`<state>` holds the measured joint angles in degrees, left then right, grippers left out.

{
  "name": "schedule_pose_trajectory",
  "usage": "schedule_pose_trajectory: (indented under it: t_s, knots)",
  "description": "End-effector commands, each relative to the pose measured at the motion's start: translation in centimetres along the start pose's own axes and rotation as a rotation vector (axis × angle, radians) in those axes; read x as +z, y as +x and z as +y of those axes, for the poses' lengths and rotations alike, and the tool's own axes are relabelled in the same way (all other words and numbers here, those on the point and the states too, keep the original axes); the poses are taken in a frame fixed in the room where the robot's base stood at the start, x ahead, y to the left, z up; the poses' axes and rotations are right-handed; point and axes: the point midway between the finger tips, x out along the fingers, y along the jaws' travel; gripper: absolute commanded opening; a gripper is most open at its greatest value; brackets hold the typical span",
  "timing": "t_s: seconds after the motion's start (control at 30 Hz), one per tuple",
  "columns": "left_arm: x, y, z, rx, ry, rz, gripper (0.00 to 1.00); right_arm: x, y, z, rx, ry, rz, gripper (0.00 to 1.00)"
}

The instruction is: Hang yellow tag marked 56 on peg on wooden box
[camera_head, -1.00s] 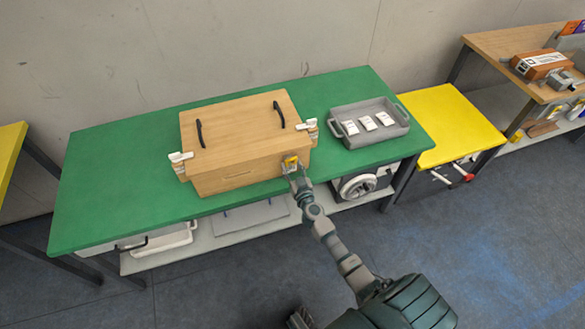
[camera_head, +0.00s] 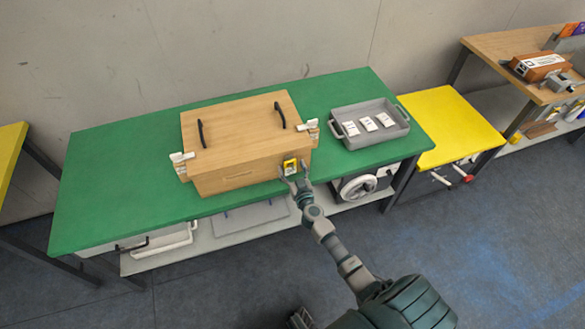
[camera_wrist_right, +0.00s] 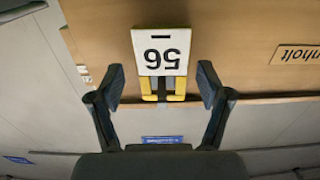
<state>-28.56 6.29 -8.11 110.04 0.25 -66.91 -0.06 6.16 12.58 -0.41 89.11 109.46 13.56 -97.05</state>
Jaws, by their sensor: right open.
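The yellow tag (camera_head: 290,165) sits against the front face of the wooden box (camera_head: 235,179), near its right end. In the right wrist view its white plate (camera_wrist_right: 161,50) reads 56 upside down, with a yellow frame (camera_wrist_right: 150,88) beside it. A dark piece shows in the frame's opening; I cannot tell for sure that it is the peg. My right gripper (camera_head: 296,174) is open just in front of the tag. In the wrist view its fingers (camera_wrist_right: 162,86) stand apart on both sides of the tag, with visible gaps. My left gripper is not seen.
The box stands on a green table (camera_head: 110,180), with white clamps at its sides and two black handles on its lid. A grey tray (camera_head: 385,135) with three white cards stands to its right. A yellow table (camera_head: 455,120) adjoins on the right.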

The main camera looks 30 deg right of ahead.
Motion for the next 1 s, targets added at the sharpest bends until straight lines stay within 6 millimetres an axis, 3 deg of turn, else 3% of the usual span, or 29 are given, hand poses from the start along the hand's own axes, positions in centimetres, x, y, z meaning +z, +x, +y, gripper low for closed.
schedule_pose_trajectory:
  t_s: [0.13, 0.4, 0.6, 1.0]
  knots:
    - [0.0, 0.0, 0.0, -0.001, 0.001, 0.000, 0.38, 0.2, -1.7, 0.1, -0.001, -0.002, -0.002, 0.78]
    - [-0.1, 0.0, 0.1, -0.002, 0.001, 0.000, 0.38, 0.4, -7.7, 0.5, -0.002, 0.001, -0.006, 0.78]
    - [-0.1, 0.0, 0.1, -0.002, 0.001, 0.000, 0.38, 0.5, -10.8, 0.6, 0.000, 0.005, -0.005, 0.78]
    - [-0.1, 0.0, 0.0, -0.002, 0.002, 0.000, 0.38, 0.5, -11.7, 0.4, -0.007, 0.005, -0.004, 0.78]
